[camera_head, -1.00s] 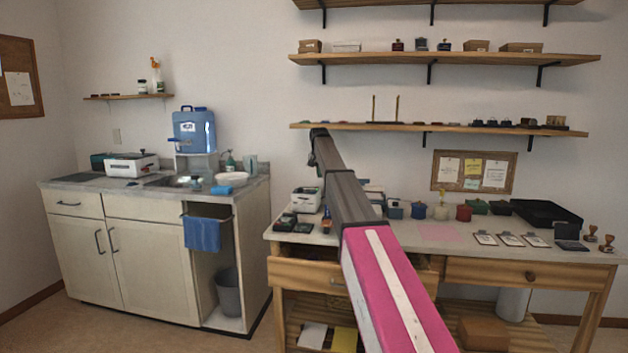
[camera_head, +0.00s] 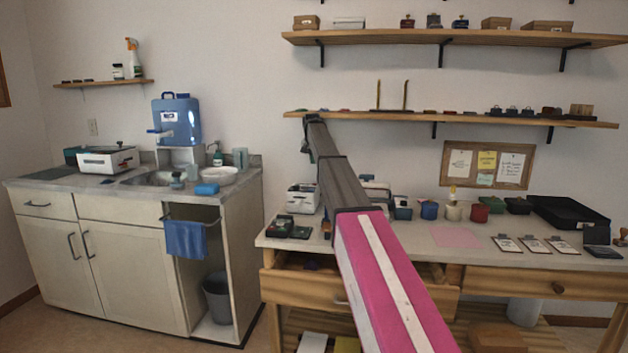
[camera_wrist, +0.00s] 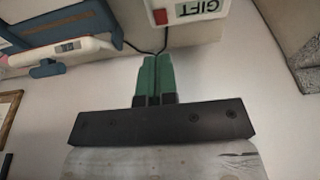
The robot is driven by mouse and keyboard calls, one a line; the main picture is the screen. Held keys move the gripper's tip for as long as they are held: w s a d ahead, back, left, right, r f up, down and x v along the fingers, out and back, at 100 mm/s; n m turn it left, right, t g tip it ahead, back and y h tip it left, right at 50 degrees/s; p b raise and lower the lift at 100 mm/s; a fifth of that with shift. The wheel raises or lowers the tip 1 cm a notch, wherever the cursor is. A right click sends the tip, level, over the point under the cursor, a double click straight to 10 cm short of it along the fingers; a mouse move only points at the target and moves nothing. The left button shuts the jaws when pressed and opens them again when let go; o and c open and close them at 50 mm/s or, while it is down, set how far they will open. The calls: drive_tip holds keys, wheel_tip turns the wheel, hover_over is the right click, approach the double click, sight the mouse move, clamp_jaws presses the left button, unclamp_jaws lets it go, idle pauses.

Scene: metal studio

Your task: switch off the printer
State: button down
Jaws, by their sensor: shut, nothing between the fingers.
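In the wrist view a white machine (camera_wrist: 200,22) with a "GIFT" label and a red switch (camera_wrist: 161,17) shows at the top edge, partly cut off. My gripper (camera_wrist: 153,62) has green fingers pressed together and empty. Its fingertips point toward the machine and look apart from it. In the head view a small white machine (camera_head: 303,198) stands at the left end of the wooden workbench (camera_head: 400,236), beside my arm; it looks like the same machine, but its label is too small to read. My fingertips cannot be made out clearly in the head view.
A white and blue device (camera_wrist: 62,52) is left of my fingers in the wrist view. Colored pots (camera_head: 429,210) and a black tray (camera_head: 570,213) stand farther right. A shelf (camera_head: 450,116) hangs above the bench.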

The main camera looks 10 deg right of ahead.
sight(314, 186)
drive_tip(key=shift+f, duration=0.15)
drive_tip(key=x, duration=0.9)
drive_tip(key=shift+w+f, duration=0.15)
drive_tip(key=shift+f, duration=0.2)
drive_tip(key=shift+s+f+t, duration=0.3)
drive_tip(key=shift+f+t, duration=0.05)
drive_tip(key=shift+t, duration=0.15)
drive_tip(key=shift+w, duration=0.3)
drive_tip(key=shift+w+d+r, duration=0.2)
drive_tip(key=shift+w+r, duration=0.1)
drive_tip(key=shift+w, duration=0.35)
